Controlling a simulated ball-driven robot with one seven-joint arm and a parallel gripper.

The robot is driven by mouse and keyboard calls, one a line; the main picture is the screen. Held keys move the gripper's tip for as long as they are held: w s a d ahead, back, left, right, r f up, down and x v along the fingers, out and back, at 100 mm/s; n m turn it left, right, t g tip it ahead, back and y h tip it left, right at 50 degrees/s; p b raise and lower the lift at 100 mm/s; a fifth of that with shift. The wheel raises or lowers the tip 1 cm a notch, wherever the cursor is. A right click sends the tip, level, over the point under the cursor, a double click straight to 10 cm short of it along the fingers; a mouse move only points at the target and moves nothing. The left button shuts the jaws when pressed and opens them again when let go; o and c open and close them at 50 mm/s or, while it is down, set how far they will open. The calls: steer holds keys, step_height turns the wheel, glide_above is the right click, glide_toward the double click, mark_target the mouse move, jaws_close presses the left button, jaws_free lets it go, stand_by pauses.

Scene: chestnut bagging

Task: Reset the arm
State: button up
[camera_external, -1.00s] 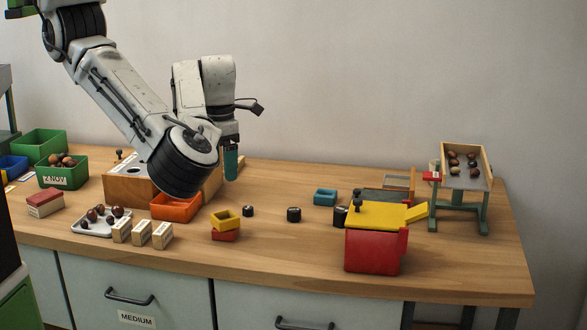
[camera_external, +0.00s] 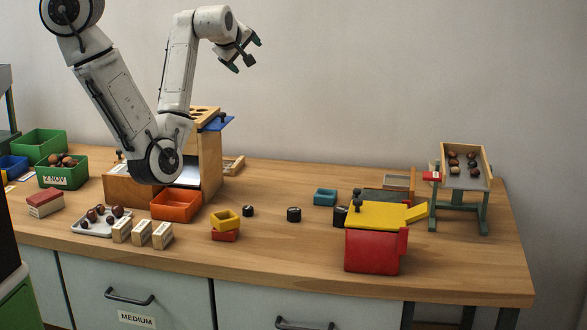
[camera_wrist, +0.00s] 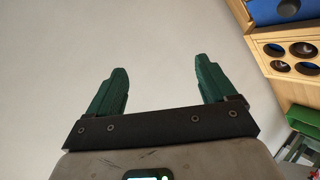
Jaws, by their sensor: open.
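My gripper (camera_external: 245,54) is raised high above the back of the bench, against the plain wall. Its two green fingers are spread apart with nothing between them, as the wrist view (camera_wrist: 160,90) also shows. My arm is folded upward, with its elbow low in front of the wooden sorter box (camera_external: 210,160). The gripper touches nothing.
An orange bin (camera_external: 176,206), a white tray (camera_external: 92,226) of chestnuts and green bins (camera_external: 62,177) stand at left. A red box with a yellow top (camera_external: 375,250) and a chestnut chute stand (camera_external: 460,205) are at right. The air around the gripper is clear.

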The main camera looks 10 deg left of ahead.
steer(key=s+d+f+m+g+h+p, duration=0.1)
steer(key=s+f+m+g+h+p, duration=0.3)
steer(key=s+f+m, duration=0.95)
steer(key=s+a+f+n+g+y+p, duration=0.1)
steer(key=s+a+f+g+y+p, duration=0.1)
steer(key=s+a, duration=0.3)
steer(key=s+a+f+g+y+p, duration=0.2)
steer(key=s+a+f+g+p, duration=0.1)
steer(key=a, duration=0.5)
steer(key=shift+s+f+n+g+p, duration=0.15)
steer(key=shift+s+n+g+p, duration=0.2)
steer(key=shift+s+g+p, duration=0.5)
steer(key=shift+s, duration=0.2)
